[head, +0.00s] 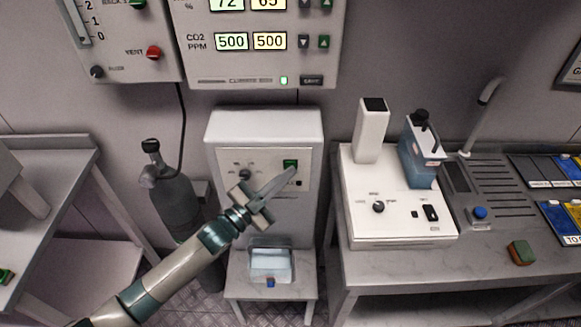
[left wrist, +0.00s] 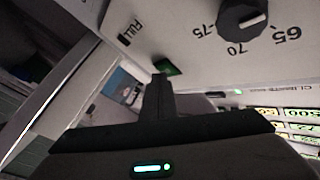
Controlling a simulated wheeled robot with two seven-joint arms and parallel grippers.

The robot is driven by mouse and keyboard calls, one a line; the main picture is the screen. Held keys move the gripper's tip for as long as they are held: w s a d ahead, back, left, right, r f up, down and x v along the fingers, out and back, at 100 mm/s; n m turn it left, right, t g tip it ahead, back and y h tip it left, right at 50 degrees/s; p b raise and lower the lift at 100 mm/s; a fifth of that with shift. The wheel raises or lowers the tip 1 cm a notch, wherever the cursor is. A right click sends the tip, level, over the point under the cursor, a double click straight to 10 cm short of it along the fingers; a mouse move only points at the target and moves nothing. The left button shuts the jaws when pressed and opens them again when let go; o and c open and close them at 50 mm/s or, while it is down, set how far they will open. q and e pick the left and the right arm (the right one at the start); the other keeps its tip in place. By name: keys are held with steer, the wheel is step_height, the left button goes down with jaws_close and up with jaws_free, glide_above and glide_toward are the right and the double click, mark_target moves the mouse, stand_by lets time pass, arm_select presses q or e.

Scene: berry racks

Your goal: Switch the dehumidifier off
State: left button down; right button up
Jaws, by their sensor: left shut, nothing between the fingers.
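The dehumidifier is a white upright unit (head: 262,125) on a small stand, with a front panel holding a dark dial (head: 245,175) and a green switch (head: 290,164). My left gripper (head: 291,171) is shut and empty, its fingertips at the green switch's lower edge; I cannot tell if they touch. In the left wrist view the shut fingers (left wrist: 162,82) point at the green switch (left wrist: 167,68), beside the FULL mark. The dial (left wrist: 243,16), marked 65, 70 and 75, also shows there. My right gripper is not in view.
A climate control box (head: 262,72) hangs on the wall above. A gas cylinder (head: 172,195) stands left of the unit. A clear water tank (head: 270,262) sits at its base. A bench (head: 365,262) with a white device (head: 395,225) stands close on the right.

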arm_select(q)
steer(key=shift+s, duration=0.15)
steer(key=shift+s+p, duration=0.45)
steer(key=shift+s, duration=0.3)
steer(key=shift+s, duration=0.1)
steer(key=s+p, duration=0.2)
steer(key=s, duration=0.3)
stand_by(0.3)
stand_by(0.5)
